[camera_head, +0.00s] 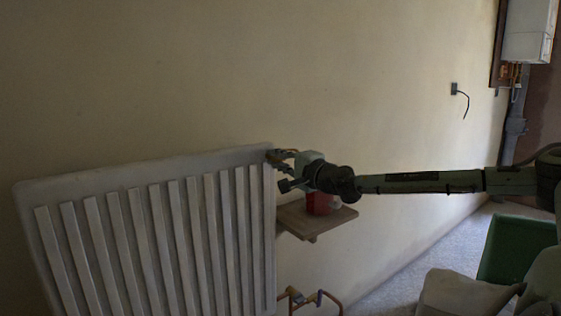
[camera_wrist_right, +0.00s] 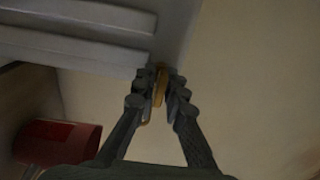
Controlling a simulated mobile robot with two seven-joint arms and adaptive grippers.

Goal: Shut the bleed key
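The pale ribbed radiator (camera_head: 110,175) stands against the wall at the left of the head view. My right gripper (camera_head: 272,157) is at its top right corner, with the arm reaching in from the right. In the right wrist view, the brass bleed key (camera_wrist_right: 160,88) sits between the fingertips of my right gripper (camera_wrist_right: 161,92) beside the radiator's end (camera_wrist_right: 85,45). The fingers are drawn close against the key on both sides and partly hide it. The key's exact turn angle cannot be told. My left gripper is not in view.
A wooden shelf (camera_head: 300,223) juts out below the right forearm and bears a red container (camera_head: 318,205). Copper pipework (camera_head: 312,297) shows below the shelf. A green box-like thing (camera_head: 508,245) stands at the lower right. The wall above is clear except for a socket with a cable (camera_head: 455,89).

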